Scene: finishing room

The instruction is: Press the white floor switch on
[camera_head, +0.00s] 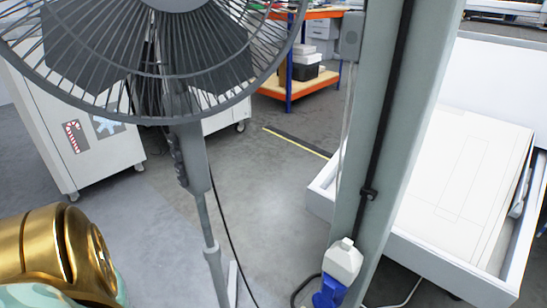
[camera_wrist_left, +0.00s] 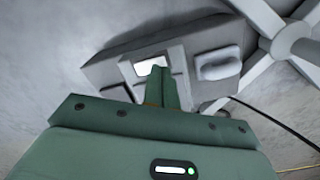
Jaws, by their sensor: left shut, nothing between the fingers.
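In the left wrist view, a grey box-shaped unit (camera_wrist_left: 115,68) lies on the floor, with a small white rectangular face (camera_wrist_left: 148,65) on it. A rounded light-grey part (camera_wrist_left: 220,64) sits on its right side. My left gripper (camera_wrist_left: 160,72) is shut and empty. Its fingertips overlap the lower right of the white face in the picture; I cannot tell whether they touch it. The fingers hide part of the unit. The head view shows neither this unit nor my grippers.
A standing fan (camera_head: 188,140) is close in front; a cross-shaped base (camera_wrist_left: 296,38) shows beside the unit. A pillar (camera_head: 372,150) carries a blue-and-white plug (camera_head: 340,268). A white cabinet (camera_head: 75,130) is at left, a white tray (camera_head: 465,262) at right. Cables cross the floor.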

